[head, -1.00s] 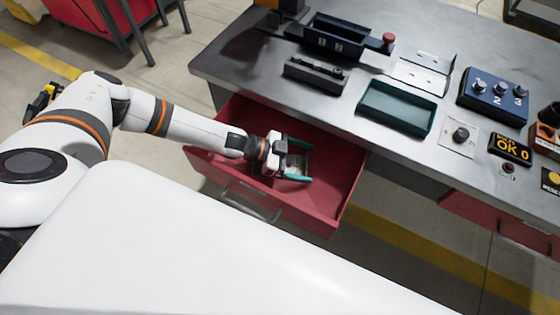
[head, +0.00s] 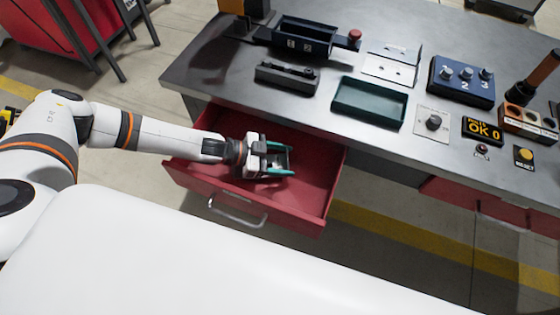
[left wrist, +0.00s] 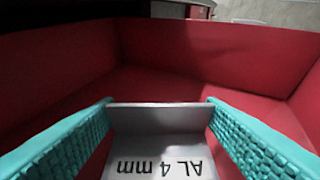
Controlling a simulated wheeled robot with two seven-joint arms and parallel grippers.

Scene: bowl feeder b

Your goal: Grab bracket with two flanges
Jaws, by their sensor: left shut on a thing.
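My left gripper (head: 281,158) is inside the open red drawer (head: 310,205), its teal fingers around a grey bracket. In the left wrist view the grey bracket (left wrist: 160,150) lies between the two teal fingers, with "AL 4 mm" printed upside down on its flat face. A raised flange (left wrist: 158,117) crosses its far end; a second flange cannot be seen. The gripper is shut on this bracket, which is low in the drawer. In the head view the bracket is mostly hidden by the fingers. My right gripper is out of view.
Red drawer walls surround the gripper, and the grey worktop (head: 225,70) overhangs behind.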

